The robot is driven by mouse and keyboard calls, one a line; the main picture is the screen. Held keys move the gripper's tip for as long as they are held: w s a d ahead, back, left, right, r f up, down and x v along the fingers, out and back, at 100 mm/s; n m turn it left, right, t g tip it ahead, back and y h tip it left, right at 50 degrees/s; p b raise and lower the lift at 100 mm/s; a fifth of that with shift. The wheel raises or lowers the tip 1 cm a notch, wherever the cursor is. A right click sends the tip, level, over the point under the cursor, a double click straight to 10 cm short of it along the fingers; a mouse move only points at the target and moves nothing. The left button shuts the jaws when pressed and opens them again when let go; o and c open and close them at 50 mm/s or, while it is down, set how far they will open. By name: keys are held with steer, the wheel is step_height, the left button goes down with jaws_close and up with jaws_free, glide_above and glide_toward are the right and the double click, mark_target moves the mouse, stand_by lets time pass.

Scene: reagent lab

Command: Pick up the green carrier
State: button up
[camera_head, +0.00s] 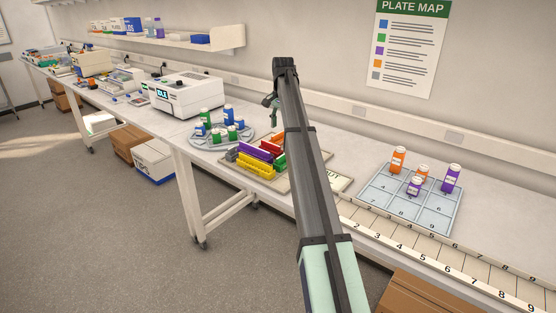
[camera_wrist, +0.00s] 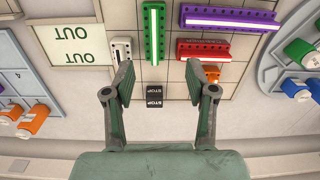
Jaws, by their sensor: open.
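The green carrier (camera_wrist: 154,30) is a long narrow green block with a bright pale strip along its top. In the head view, the green carrier (camera_head: 281,161) is at the right end of the carrier group, partly hidden by my arm. My gripper (camera_wrist: 167,82) is open and empty. In the wrist view its fingers stand apart below the green carrier's near end, not touching it. In the head view, my gripper (camera_head: 271,109) appears small above the bench.
A yellow carrier (camera_head: 257,166) is at the mat's front. A round rack (camera_head: 207,141) with bottles stands left; a numbered tray (camera_head: 380,190) with bottles stands right.

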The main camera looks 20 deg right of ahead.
mark_target(283, 155)
steer(key=f+p, duration=0.1)
steer(key=f, duration=0.3)
steer(key=f+p, duration=0.1)
steer(key=f, duration=0.2)
steer(key=d+f, duration=0.1)
steer(key=f, duration=0.3)
steer(key=shift+s+d+f+p, duration=0.1)
steer(key=shift+f+p, duration=0.2)
steer(key=shift+p, duration=0.1)
steer(key=shift+f+p, duration=1)
steer(key=shift+f, duration=1.6)
steer(key=c, duration=1)
